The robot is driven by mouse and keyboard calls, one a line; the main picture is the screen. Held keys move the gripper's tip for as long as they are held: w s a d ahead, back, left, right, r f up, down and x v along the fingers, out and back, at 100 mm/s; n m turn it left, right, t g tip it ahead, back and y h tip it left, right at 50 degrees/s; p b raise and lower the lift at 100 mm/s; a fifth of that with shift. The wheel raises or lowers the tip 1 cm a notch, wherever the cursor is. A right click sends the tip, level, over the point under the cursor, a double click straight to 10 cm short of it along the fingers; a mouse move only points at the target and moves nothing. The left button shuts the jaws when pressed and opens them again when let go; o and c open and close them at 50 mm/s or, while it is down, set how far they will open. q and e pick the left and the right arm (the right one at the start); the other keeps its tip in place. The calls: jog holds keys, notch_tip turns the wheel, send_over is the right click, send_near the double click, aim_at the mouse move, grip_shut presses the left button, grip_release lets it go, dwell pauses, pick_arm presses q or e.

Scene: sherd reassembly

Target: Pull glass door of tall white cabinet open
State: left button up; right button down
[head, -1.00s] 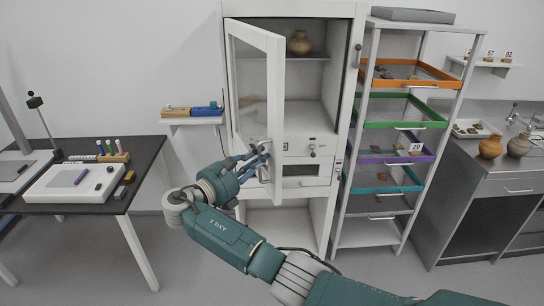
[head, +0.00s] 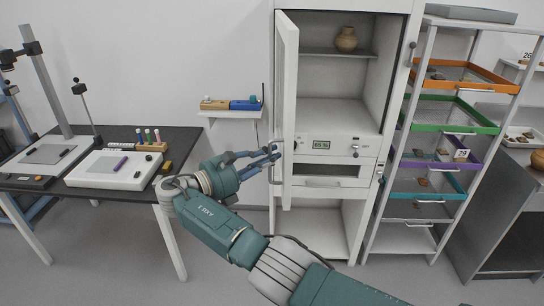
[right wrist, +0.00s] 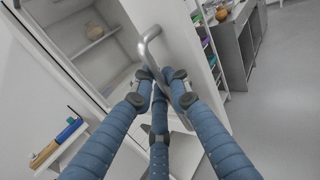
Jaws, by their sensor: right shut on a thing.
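The tall white cabinet (head: 340,8) stands in the middle of the head view. Its white-framed glass door (head: 287,95), hinged on the left, stands open and shows nearly edge-on. The upper compartment is exposed. My right gripper (head: 272,157) is at the lower part of the door, with its fingers shut on the grey metal door handle (head: 271,174). In the right wrist view the blue fingers (right wrist: 161,82) close around the lower part of the handle (right wrist: 148,42); their exact contact is partly hidden. My left gripper is not in view.
A tan pot (head: 346,39) stands on the cabinet's upper shelf. A rack with coloured trays (head: 452,118) stands close on the right. Some floor (head: 225,230) is clear.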

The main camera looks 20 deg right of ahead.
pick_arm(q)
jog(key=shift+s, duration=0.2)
pick_arm(e)
jog(key=shift+s+d+f, duration=0.1)
jog(key=shift+f, duration=0.1)
jog(key=c, duration=1.9)
grip_release()
jog(key=shift+o, duration=0.4)
jog(key=shift+r, duration=0.1)
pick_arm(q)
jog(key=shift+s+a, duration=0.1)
pick_arm(e)
jog(key=shift+r, duration=0.15)
